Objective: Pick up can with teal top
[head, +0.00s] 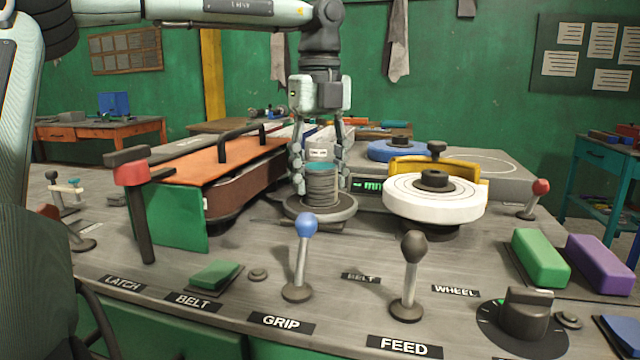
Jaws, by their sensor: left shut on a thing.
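The can with the teal top (322,187) stands upright in the middle of the head view, grey and ribbed, on or just above a round dark platform (320,211). I cannot tell whether its bottom touches the platform. My left gripper (320,178) points straight down over it, with a finger on each side, shut on the can. The fingers hide parts of its sides. My right gripper is not in view.
An orange-topped belt unit (215,160) stands left of the can. A white wheel (434,198) stands to the right. Levers with a blue knob (305,226) and a black knob (414,245) rise in front. Green (540,257) and purple (598,263) blocks lie at right.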

